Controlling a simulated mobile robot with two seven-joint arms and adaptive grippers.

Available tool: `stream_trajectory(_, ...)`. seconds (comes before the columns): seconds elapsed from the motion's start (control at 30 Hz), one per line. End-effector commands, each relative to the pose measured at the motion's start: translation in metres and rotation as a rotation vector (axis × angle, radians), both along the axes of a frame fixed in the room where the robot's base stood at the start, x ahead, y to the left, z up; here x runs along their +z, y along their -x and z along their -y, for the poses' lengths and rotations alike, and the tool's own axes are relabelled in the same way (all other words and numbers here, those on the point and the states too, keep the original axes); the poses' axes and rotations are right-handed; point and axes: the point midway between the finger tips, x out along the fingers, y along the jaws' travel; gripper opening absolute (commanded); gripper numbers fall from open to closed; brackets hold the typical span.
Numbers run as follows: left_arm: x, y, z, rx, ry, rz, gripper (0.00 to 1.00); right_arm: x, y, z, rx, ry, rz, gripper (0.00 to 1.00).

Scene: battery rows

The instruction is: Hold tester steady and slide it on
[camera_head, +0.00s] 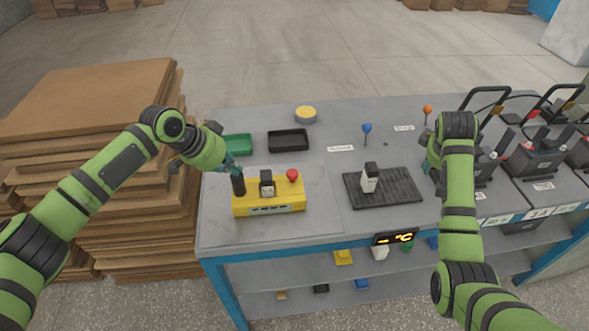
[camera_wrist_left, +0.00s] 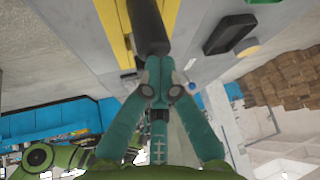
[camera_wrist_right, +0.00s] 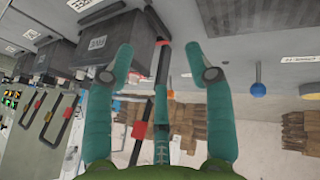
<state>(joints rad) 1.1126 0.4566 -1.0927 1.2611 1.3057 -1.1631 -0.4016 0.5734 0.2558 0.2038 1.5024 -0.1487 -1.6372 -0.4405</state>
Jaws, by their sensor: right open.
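The yellow tester (camera_head: 283,201) sits on the left part of the table in the head view. It has a red button (camera_head: 292,175), a black-and-white upright piece (camera_head: 267,184) and a black upright handle (camera_head: 238,187) at its left end. My left gripper (camera_head: 233,168) is shut on this handle, near its top. In the left wrist view its fingertips (camera_wrist_left: 155,75) meet at the black handle (camera_wrist_left: 148,25). My right gripper (camera_head: 432,152) is over the right part of the table, partly hidden by its own arm. In the right wrist view it is open and empty (camera_wrist_right: 158,58).
A black ribbed mat (camera_head: 400,192) with another black-and-white piece (camera_head: 370,180) lies right of the tester. Green (camera_head: 237,143) and black (camera_head: 288,139) trays lie behind. Dark batteries (camera_head: 540,158) with handles crowd the right. Blue (camera_head: 367,128) and orange (camera_head: 427,109) knobs stand up.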

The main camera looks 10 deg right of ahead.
Motion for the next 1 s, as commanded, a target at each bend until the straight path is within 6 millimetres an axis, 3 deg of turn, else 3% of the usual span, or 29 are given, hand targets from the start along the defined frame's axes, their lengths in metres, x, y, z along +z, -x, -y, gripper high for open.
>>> stream_trajectory(0.03,-0.01,0.004,-0.002,0.0,-0.012,-0.016,0.0,0.007,-0.018,-0.044,0.086,-0.07,0.0,0.54)
stream_trajectory(0.2,-0.01,0.003,-0.003,0.0,-0.012,-0.015,0.0,0.033,-0.045,-0.181,0.38,-0.255,-0.04,0.54)
stream_trajectory(0.3,-0.01,0.003,-0.003,0.002,-0.013,-0.015,0.0,0.05,-0.044,-0.244,0.529,-0.322,-0.073,0.54)
stream_trajectory(0.4,-0.01,0.003,-0.003,0.002,-0.013,-0.015,0.0,0.064,-0.039,-0.289,0.645,-0.364,-0.102,0.54)
stream_trajectory(0.5,-0.01,0.003,-0.003,0.002,-0.014,-0.015,0.0,0.073,-0.033,-0.315,0.717,-0.386,-0.123,0.54)
stream_trajectory(0.67,-0.01,0.003,-0.004,0.003,-0.014,-0.016,0.0,0.069,-0.031,-0.331,0.754,-0.399,-0.139,0.54)
stream_trajectory(1.0,-0.01,0.003,-0.004,0.004,-0.014,-0.015,0.0,0.011,-0.047,-0.347,0.753,-0.399,-0.142,0.54)
